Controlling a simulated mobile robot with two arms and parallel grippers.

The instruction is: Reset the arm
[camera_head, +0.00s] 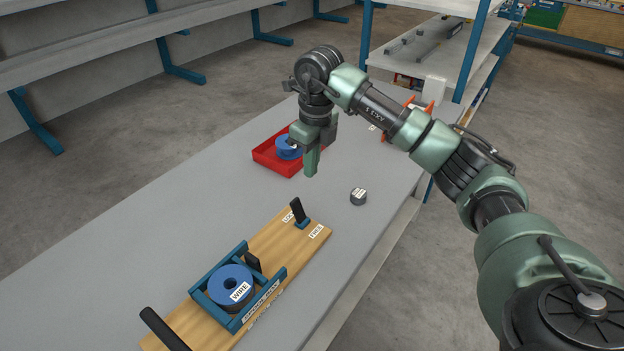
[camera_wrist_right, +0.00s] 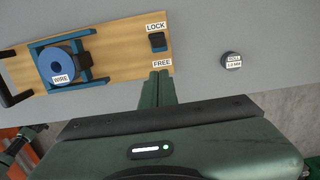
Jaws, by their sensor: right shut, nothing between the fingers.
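My right gripper (camera_head: 311,162) is shut and empty, pointing down above the grey table. In the head view it hangs between the red tray and the wooden jig board. In the right wrist view its closed fingers (camera_wrist_right: 158,88) show just below the FREE label. The wooden jig board (camera_head: 188,322) carries a blue frame with a blue WIRE spool (camera_head: 232,284) seated in it. A black lever (camera_head: 298,211) on a blue base stands between the LOCK and FREE labels; it also shows in the right wrist view (camera_wrist_right: 157,41). My left gripper is not in view.
A red tray (camera_head: 266,157) holding a blue spool stands behind my right gripper. A small dark labelled cylinder (camera_head: 358,197) stands on the table (camera_head: 130,215) to the right. Shelving stands at the back. The table's left part is clear.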

